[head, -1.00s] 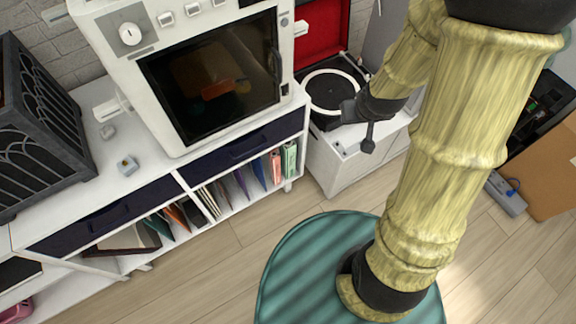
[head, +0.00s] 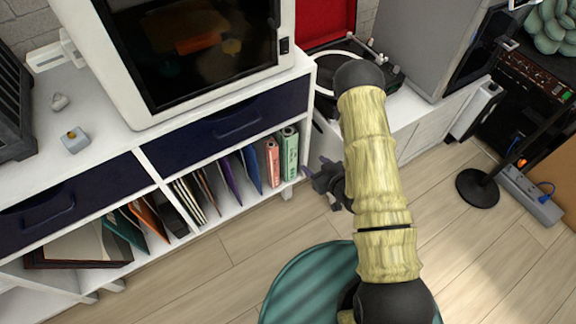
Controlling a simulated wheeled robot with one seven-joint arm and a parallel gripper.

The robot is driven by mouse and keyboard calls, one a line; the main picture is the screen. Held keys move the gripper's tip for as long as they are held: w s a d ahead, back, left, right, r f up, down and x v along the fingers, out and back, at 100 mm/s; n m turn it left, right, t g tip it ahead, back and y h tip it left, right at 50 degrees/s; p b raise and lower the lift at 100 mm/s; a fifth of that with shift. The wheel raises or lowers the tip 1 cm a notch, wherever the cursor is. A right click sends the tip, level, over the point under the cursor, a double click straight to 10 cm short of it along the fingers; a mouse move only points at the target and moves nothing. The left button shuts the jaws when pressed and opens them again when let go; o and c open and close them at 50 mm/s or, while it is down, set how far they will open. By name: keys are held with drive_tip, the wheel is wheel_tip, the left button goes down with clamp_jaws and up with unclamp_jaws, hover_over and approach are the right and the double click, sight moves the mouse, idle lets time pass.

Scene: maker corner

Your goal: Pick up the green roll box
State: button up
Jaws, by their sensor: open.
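The green roll box (head: 290,152) stands upright on the low shelf of the white cabinet, at the right end of its row. A pink roll box (head: 272,162) stands beside it on the left. The cabinet's white end panel is close on its right. My gripper (head: 318,174) is in front of the cabinet, a little right of the green roll box and apart from it. Its small dark fingers point left toward the shelf. The gripper is open and nothing shows between the fingers. My arm partly covers the gripper's right side.
Several folders (head: 225,175) stand left of the roll boxes. A dark drawer (head: 232,125) sits just above the shelf opening. A record player (head: 345,65) stands on a low white unit at right. The wooden floor (head: 210,275) before the cabinet is clear.

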sight(292, 151)
drive_tip(key=shift+s+a+f+y, duration=0.1)
drive_tip(key=shift+s+f+y, duration=0.1)
drive_tip(key=shift+f, duration=0.25)
drive_tip(key=shift+s+a+f+y, duration=0.1)
drive_tip(key=shift+s+f, duration=0.05)
drive_tip(key=shift+f, duration=0.25)
drive_tip(key=b+x, duration=0.3)
drive_tip(key=x, duration=0.9)
drive_tip(key=shift+w, duration=0.15)
drive_tip(key=shift+b, duration=0.3)
drive_tip(key=b+x, duration=0.1)
drive_tip(key=x, duration=0.1)
drive_tip(key=b+x, duration=0.1)
drive_tip(key=x, duration=0.2)
drive_tip(key=shift+w+r, duration=0.15)
drive_tip(key=shift+r, duration=0.05)
